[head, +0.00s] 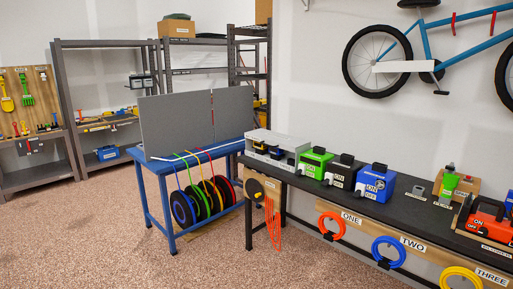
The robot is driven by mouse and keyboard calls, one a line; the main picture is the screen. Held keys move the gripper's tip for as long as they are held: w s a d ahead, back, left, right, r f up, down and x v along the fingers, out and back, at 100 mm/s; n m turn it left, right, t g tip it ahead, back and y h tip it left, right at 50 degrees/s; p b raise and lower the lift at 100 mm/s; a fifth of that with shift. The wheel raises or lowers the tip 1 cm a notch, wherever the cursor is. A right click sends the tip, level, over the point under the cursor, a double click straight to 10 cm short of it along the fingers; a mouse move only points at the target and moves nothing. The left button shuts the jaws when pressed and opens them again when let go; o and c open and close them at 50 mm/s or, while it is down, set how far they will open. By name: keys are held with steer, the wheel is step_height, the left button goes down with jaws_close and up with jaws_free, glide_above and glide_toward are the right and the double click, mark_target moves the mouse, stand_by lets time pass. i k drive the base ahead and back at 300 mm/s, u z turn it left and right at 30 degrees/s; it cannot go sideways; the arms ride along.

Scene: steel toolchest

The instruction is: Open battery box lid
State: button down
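No thing in the head view is clearly marked as the battery box, so I cannot tell which one it is. A light grey case (277,142) stands at the left end of the dark bench, with dark and yellow items in its front. To its right stand a green box (315,160), a black box (342,171) and a blue box (375,182), with white labels on them. Whether any has a separate lid is too small to tell. My gripper is not in view.
The dark bench (412,203) runs along the right wall, with coiled hoses on its front. A blue table (215,152) with grey panels and cable reels stands left of it. Grey shelves (75,120) line the back. The speckled floor (90,235) is clear at front left.

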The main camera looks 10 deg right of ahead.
mark_target(273, 139)
steer(key=k, duration=0.25)
steer(key=z, duration=0.15)
steer(key=i, duration=0.95)
steer(key=u, duration=0.1)
steer(key=k, duration=0.65)
steer(key=z, duration=0.35)
steer(key=i, duration=0.9)
steer(key=z, duration=0.15)
